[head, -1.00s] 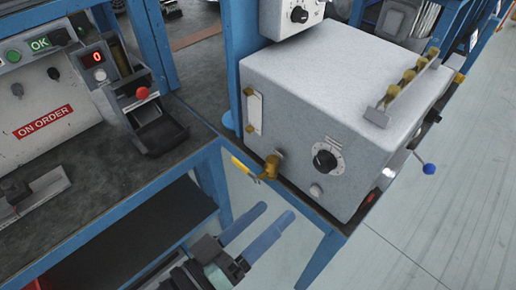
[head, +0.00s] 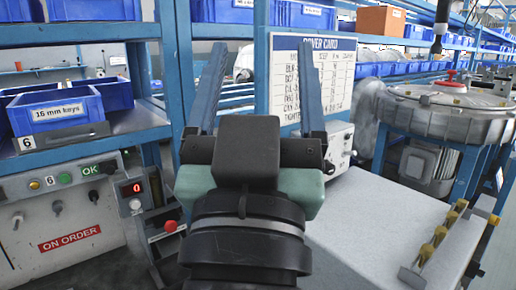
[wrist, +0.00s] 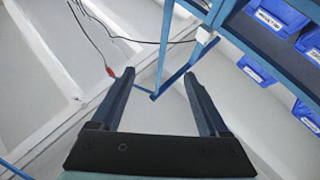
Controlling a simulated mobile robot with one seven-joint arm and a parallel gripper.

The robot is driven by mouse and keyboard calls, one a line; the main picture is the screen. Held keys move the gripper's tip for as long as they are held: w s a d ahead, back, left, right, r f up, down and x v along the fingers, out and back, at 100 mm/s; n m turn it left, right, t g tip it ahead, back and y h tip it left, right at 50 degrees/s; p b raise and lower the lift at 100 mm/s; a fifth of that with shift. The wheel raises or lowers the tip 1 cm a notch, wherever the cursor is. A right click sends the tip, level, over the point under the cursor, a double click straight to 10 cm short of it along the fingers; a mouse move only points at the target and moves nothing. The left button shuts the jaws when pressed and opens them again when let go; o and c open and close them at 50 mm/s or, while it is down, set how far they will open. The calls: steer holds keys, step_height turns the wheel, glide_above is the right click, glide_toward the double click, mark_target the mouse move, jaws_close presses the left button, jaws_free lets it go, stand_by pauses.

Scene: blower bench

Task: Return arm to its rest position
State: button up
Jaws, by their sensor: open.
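My gripper (head: 262,92) is raised in the middle of the head view, its two blue fingers spread apart and pointing up. It is open, with nothing between the fingers. In the wrist view the fingers (wrist: 158,95) also stand wide apart, with pale wall or ceiling panels and a blue frame post beyond them. My wrist hides part of the bench behind it.
A white card headed POWER CARD or similar (head: 312,75) stands behind the gripper. A light grey box (head: 385,225) is at lower right, a blower (head: 450,105) beyond it. Blue bins (head: 60,108) fill shelves at left. A dark cable (wrist: 130,40) hangs in the wrist view.

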steer(key=s+r+t+y+p, duration=0.1)
steer(key=s+r+p, duration=0.1)
steer(key=r+p, duration=0.5)
steer(key=s+r+n+t+p, duration=0.1)
steer(key=s+r+p, duration=0.1)
steer(key=r+p, duration=0.6)
step_height(320, 180, up, 5)
steer(key=shift+a+r+y, duration=0.1)
steer(key=shift+a+y, duration=0.05)
steer(key=shift+y, duration=0.25)
